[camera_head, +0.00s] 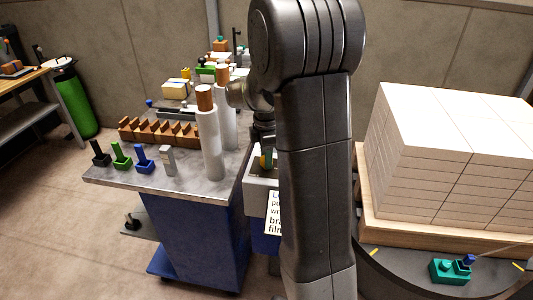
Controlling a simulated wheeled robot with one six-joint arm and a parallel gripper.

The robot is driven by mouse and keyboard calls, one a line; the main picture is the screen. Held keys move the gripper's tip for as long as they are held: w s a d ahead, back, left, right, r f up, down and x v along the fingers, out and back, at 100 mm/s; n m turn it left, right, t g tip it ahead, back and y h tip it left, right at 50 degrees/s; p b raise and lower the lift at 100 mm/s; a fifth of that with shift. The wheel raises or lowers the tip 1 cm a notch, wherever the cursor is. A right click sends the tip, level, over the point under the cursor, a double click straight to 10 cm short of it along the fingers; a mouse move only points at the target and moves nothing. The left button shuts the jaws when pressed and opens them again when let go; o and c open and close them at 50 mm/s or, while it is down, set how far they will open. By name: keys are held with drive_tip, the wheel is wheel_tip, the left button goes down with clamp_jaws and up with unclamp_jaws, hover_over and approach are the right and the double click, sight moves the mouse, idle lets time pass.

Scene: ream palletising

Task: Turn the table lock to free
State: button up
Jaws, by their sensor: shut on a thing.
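The lock looks to be the teal block (449,271) with a dark blue knob (467,261) on the dark rounded table (405,277) at the lower right. Which way the lock is set cannot be told. My gripper (264,146) is partly hidden behind my arm, above a pale bin at the side of the blue cart, far to the left of the lock. It is shut on a small teal and yellow thing (268,160), mostly hidden, at the bin's opening.
A wooden pallet (440,235) with stacked white reams (455,160) stands on the rounded table behind the lock. Yellow marks lie along its rim. The blue cart (195,235) carries white rolls (209,140) and several small coloured holders. A green cylinder (75,100) stands far left.

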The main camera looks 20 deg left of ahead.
drive_tip(key=shift+n, duration=0.5)
drive_tip(key=o, duration=1)
drive_tip(key=shift+r, duration=0.1)
wheel_tip(320, 180, up, 14)
drive_tip(key=shift+f, duration=0.25)
wheel_tip(320, 180, down, 14)
drive_tip(key=shift+r, duration=0.15)
idle(0.5)
